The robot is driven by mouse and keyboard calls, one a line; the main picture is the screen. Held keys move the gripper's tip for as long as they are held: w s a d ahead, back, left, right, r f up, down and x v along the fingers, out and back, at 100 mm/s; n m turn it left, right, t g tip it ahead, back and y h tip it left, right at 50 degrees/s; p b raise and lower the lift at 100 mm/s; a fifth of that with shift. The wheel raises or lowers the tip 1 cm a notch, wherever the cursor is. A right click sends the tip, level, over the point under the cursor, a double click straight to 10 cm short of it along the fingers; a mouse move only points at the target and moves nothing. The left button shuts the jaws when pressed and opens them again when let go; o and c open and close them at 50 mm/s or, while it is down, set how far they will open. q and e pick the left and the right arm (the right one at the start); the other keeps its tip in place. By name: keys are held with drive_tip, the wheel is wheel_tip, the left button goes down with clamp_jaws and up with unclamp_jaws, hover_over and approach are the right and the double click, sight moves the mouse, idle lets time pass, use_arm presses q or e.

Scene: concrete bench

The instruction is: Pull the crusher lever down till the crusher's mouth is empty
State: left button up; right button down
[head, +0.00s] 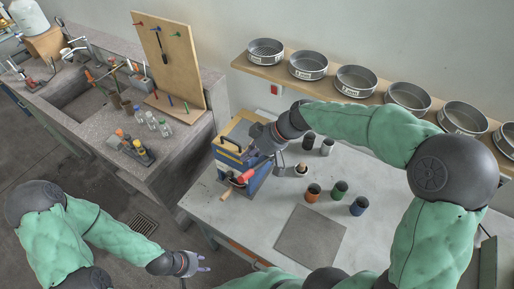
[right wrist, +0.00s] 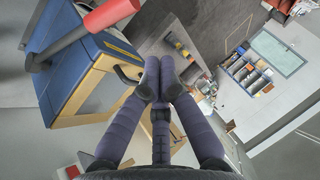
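The crusher (head: 230,158) is a blue and wood-coloured box at the left end of the bench; in the right wrist view its blue body (right wrist: 85,75) fills the upper left. Its lever has a red grip (head: 243,178) on a grey bar, and the grip shows large in the right wrist view (right wrist: 108,15). My right gripper (right wrist: 161,78) has its fingertips together with nothing between them, beside the crusher and apart from the red grip. The crusher's mouth and its contents cannot be made out. My left gripper (head: 203,268) hangs low, off the bench's front left; its opening is unclear.
Several sieves line the wall shelf (head: 270,73).

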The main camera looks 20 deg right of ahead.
hover_over(244, 176)
wheel_tip(244, 176, down, 5)
drive_tip(key=shift+w+r, duration=0.15)
drive_tip(key=shift+r, duration=0.05)
drive_tip(key=shift+f, duration=0.55)
drive_tip(key=shift+s+f, duration=0.1)
drive_tip(key=shift+s, duration=0.15)
